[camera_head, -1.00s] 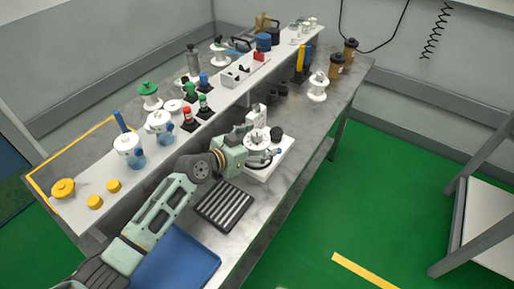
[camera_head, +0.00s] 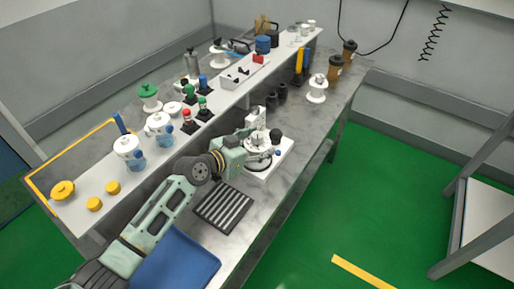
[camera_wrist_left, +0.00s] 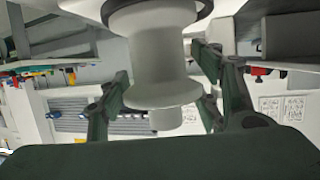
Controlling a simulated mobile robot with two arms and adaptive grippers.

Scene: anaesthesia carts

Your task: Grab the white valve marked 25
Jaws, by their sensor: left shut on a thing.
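My left gripper (camera_head: 259,148) is over the white base of a device (camera_head: 276,161) on the bench. In the left wrist view, its dark green fingers (camera_wrist_left: 160,98) are on both sides of a white spool-shaped part (camera_wrist_left: 160,70), and it is shut on this part. The part has a wide lower flange and a dark ring at its top. No number 25 can be read on it, so I cannot tell its marking. In the head view the gripper partly hides the held part. My right gripper is not in view.
A striped dark mat (camera_head: 223,207) and a blue tray (camera_head: 177,262) lie nearer on the bench. A raised white shelf (camera_head: 215,126) behind carries several jars, knobs and valves. A white spool-shaped piece (camera_head: 317,90) and brown jars (camera_head: 335,68) stand farther right.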

